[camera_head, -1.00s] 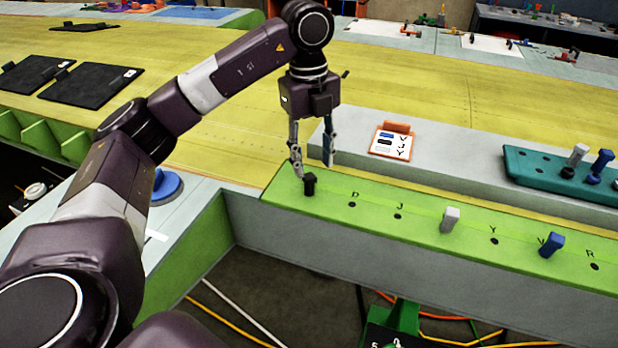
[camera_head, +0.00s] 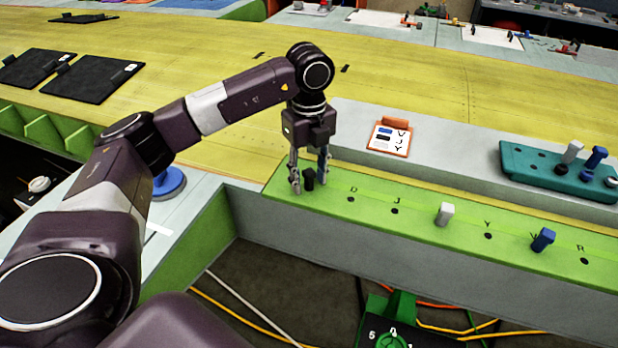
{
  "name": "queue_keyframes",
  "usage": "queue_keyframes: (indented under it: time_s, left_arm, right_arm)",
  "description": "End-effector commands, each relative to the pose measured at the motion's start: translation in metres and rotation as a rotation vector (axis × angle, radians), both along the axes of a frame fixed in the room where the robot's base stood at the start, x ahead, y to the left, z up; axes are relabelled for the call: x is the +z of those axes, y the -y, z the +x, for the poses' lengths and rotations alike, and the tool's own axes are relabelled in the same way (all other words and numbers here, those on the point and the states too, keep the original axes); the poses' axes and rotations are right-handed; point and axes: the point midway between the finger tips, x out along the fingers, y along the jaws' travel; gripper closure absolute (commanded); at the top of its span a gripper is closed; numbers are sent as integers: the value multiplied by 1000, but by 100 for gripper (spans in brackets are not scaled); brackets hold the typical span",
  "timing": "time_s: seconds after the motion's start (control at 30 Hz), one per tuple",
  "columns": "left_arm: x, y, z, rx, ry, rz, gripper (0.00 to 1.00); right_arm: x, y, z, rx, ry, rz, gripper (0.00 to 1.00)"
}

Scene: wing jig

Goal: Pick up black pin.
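The black pin (camera_head: 309,179) stands upright at the left end of the green strip (camera_head: 370,222). My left gripper (camera_head: 309,187) points down over it, with its two fingers on either side of the pin. The fingers are spread apart, and I see a gap between them and the pin, at least on the right. Whether the left finger touches the pin cannot be told. My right gripper is not in the head view.
A white pin (camera_head: 444,213) and a blue pin (camera_head: 542,239) stand farther right on the strip, among lettered holes. A teal rack (camera_head: 540,178) with several pins sits behind. An orange-framed card (camera_head: 389,138) lies on the grey ledge.

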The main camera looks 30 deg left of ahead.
Motion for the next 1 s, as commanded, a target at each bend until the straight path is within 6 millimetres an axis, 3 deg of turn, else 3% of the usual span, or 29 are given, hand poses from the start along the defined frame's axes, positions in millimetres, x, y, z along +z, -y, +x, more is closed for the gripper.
queue_keyframes:
  time_s: [0.03,0.4,0.77,1.0]
  left_arm:
    - [0,0,0,0,0,0,62]
    - [0,0,0,0,0,0,100]
    - [3,0,0,1,1,0,100]
    - [27,0,1,1,5,-1,100]
  right_arm:
    - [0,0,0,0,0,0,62]
    - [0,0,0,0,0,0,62]
    - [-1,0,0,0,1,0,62]
    - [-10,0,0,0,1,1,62]
